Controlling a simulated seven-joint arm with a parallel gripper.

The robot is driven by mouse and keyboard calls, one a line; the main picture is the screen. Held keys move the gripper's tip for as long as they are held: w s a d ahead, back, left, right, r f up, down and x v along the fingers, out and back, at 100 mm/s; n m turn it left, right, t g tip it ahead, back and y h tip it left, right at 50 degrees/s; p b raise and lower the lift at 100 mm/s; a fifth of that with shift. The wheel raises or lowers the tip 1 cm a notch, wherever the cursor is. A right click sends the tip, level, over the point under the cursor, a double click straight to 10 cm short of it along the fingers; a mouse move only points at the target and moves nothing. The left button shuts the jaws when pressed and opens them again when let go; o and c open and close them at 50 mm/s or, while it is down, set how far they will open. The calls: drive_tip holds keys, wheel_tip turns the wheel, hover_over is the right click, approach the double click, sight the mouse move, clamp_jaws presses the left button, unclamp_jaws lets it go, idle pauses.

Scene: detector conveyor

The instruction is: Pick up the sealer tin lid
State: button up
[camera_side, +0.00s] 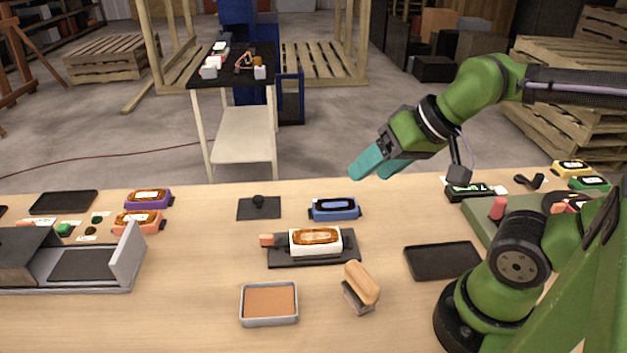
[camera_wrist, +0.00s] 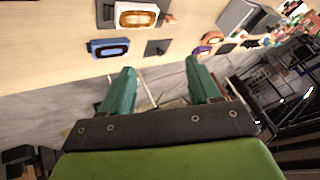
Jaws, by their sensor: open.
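The sealer tin lid appears to be the flat dark square plate with a round black knob (camera_side: 259,207), lying on the table towards its back edge. It also shows in the wrist view (camera_wrist: 157,47), just beyond the fingertips. An open rectangular tin with a brown filling (camera_side: 269,303) sits at the front of the table. My gripper (camera_side: 379,168) has teal fingers and is raised above the back of the table, to the right of the lid. In the wrist view its fingers (camera_wrist: 160,68) are spread apart with nothing between them.
A blue case (camera_side: 334,209) lies right of the lid. A white case with an amber window (camera_side: 316,241) sits on a black fixture in front. A wooden-handled stamp (camera_side: 361,287) and a black tray (camera_side: 443,260) stand nearer. A grey metal chute (camera_side: 130,258) is at left.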

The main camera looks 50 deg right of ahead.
drive_tip(key=shift+c, duration=0.2)
drive_tip(key=m+g+h, duration=0.3)
drive_tip(key=g, duration=0.3)
hover_over(258, 197)
drive_tip(key=s+a, duration=0.1)
drive_tip(key=s, duration=0.1)
wheel_tip(258, 197, down, 6)
drive_tip(key=f, duration=0.5)
drive_tip(key=w+f, duration=0.1)
drive_tip(key=f, duration=1)
drive_tip(key=shift+w+d+f, duration=0.35)
drive_tip(key=shift+w, duration=0.05)
drive_tip(key=shift+c, duration=0.4)
